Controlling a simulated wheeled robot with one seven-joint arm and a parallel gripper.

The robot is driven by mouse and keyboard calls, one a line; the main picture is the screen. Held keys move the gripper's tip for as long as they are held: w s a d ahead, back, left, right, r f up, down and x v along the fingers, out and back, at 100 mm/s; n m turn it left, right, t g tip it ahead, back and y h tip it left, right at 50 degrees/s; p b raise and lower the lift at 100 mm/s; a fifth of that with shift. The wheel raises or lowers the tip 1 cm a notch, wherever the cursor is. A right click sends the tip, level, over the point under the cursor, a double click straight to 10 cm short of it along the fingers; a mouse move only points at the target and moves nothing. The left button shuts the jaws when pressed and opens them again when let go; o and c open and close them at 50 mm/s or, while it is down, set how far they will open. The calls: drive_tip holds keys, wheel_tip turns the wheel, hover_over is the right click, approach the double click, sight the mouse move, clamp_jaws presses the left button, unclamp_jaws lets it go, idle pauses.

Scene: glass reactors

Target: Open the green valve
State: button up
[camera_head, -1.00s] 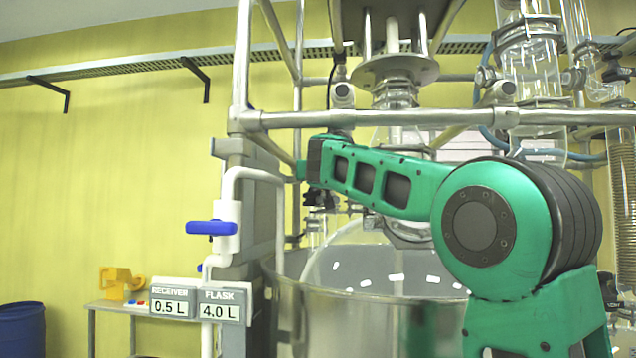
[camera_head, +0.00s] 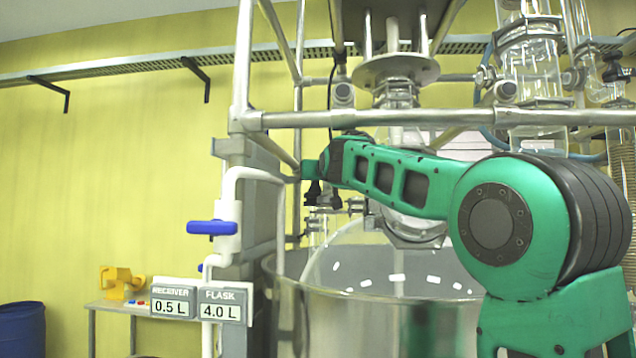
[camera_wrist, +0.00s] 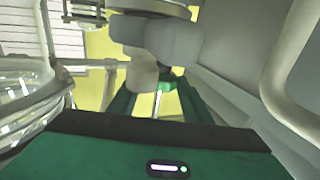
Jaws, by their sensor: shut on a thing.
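In the wrist view, a small green handle (camera_wrist: 174,77) shows beside a pale, rounded fitting (camera_wrist: 143,76); I take it for the green valve. My gripper (camera_wrist: 160,88) has two green fingers that converge at this handle and are shut on it. The grip is small in view, and grey rounded shapes above partly cover the area. In the head view, my green arm reaches left across the reactor frame. My gripper and the green valve cannot be made out clearly there.
A blue-handled valve (camera_head: 212,227) sits on a white pipe at the left. A metal vessel (camera_head: 380,310) with a glass flask stands below my arm. A metal frame bar (camera_head: 430,118) runs above it. Receiver and flask signs (camera_head: 200,302) hang at lower left.

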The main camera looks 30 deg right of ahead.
drive_tip(key=shift+s+d+n+t+y, duration=0.1)
drive_tip(key=shift+d+n+t+y, duration=0.1)
drive_tip(key=shift+d+n+y, duration=0.55)
drive_tip(key=shift+s+d+n+t+y, duration=0.1)
drive_tip(key=shift+d+n+t+y, duration=0.25)
drive_tip(key=shift+y, duration=0.7)
drive_tip(key=shift+c, duration=0.8)
drive_tip(key=shift+a+n+y, duration=0.3)
drive_tip(key=shift+n+y, duration=0.1)
drive_tip(key=shift+y, duration=0.1)
drive_tip(key=o, duration=0.9)
drive_tip(key=shift+c, duration=0.2)
drive_tip(key=shift+w+h, duration=0.1)
drive_tip(key=shift+h, duration=0.4)
